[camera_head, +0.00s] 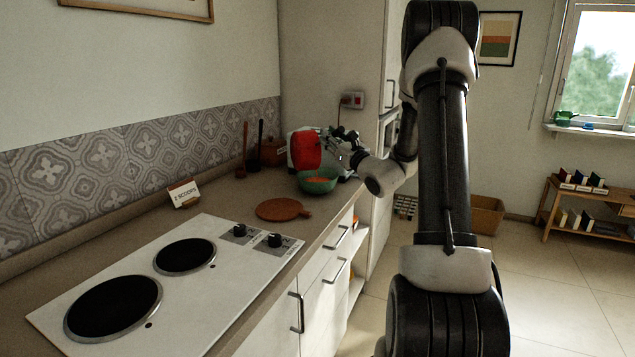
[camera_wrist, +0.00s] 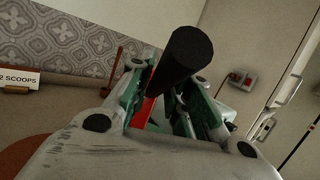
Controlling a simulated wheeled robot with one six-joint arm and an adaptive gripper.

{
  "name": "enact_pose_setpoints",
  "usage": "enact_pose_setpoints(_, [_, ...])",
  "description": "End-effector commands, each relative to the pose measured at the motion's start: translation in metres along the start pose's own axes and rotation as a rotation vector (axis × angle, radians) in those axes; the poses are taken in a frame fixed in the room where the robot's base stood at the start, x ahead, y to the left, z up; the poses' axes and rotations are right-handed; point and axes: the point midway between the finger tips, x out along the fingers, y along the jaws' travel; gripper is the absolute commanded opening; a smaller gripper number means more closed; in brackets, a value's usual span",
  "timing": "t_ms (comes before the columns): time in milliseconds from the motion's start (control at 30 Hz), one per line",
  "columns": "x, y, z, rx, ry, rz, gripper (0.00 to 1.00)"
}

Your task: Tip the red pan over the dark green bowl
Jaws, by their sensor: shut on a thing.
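The red pan (camera_head: 305,150) is held tipped steeply on its side above the counter, at the left rim of the green bowl (camera_head: 319,186). The bowl stands upright on the counter near its far end, with orange-red contents showing inside. My gripper (camera_head: 345,140) is shut on the pan's black handle (camera_wrist: 182,58), just above and right of the bowl. In the wrist view the handle sticks up between the fingers, and a strip of red pan (camera_wrist: 146,112) shows beside them. The pan's inside and the bowl are hidden in the wrist view.
A round wooden board (camera_head: 280,209) lies in front of the bowl. A white cooktop (camera_head: 180,300) fills the near counter. A "2 SCOOPS" card (camera_head: 184,193) stands by the tiled wall. Dark and red long-handled utensils (camera_head: 243,150) stand behind, left of the pan. A tall cabinet is close behind.

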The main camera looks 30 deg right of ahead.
Motion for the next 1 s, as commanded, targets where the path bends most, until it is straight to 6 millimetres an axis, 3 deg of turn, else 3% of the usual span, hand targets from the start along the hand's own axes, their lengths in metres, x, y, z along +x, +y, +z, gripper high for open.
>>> enact_pose_setpoints(1000, [-0.004, -0.016, 0.000, 0.106, -0.028, -0.032, 0.00])
